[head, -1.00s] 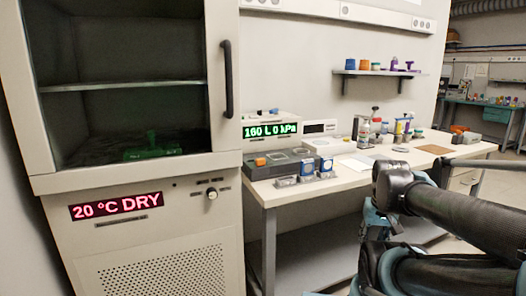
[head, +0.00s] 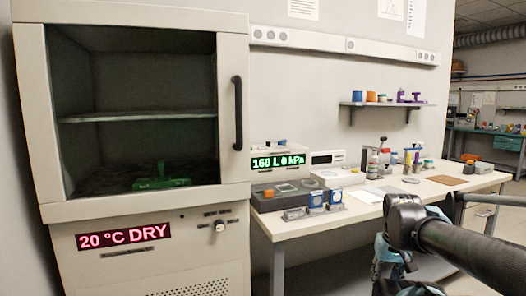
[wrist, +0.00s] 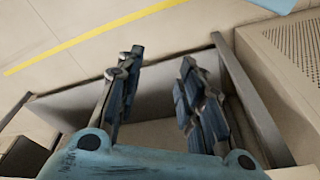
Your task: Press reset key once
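I cannot make out which part is the reset key. A dark grey box (head: 289,194) with an orange button-like spot (head: 268,192) sits on the left end of the bench. Behind it stands a pale unit with a green display (head: 278,161) reading 160 L 0 kPa, with small parts on top. My gripper (wrist: 160,62) is open and empty in the wrist view. Its blue-grey fingers are apart and point over the floor, beside pale panels. In the head view my arm shows at lower right, in front of the bench; the fingers cannot be made out there.
A tall cabinet (head: 232,188) with a dark chamber and red display (head: 124,237) stands at left. Blue-faced blocks (head: 316,200) sit at the bench's (head: 352,208) front edge. Bottles (head: 373,165) stand further right. A wall shelf (head: 378,104) hangs above.

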